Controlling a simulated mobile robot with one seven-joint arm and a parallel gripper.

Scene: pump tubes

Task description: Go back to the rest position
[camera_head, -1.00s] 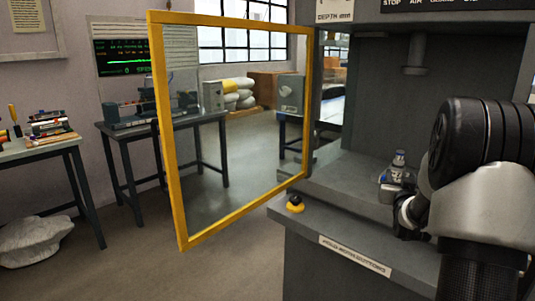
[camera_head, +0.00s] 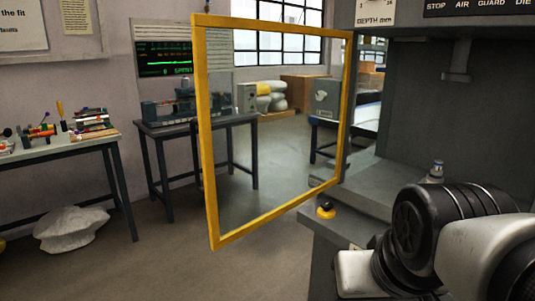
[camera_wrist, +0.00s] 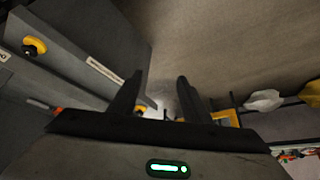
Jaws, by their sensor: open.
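My gripper (camera_wrist: 160,80) shows in the wrist view with its two dark fingers apart and nothing between them. It hangs over bare floor, with the grey press base along the left of that view. In the head view my arm is at the lower right, in front of the press (camera_head: 445,120). The gripper's fingers cannot be made out there. A small bottle-like part with a pale top (camera_head: 437,170) stands on the press bed, its lower portion hidden behind my arm.
The yellow-framed guard door (camera_head: 204,130) stands open to the left of the press. A yellow-and-black button (camera_head: 326,210) sits on the press front. A workbench (camera_head: 60,150) with tools and a second table (camera_head: 195,128) stand at the left.

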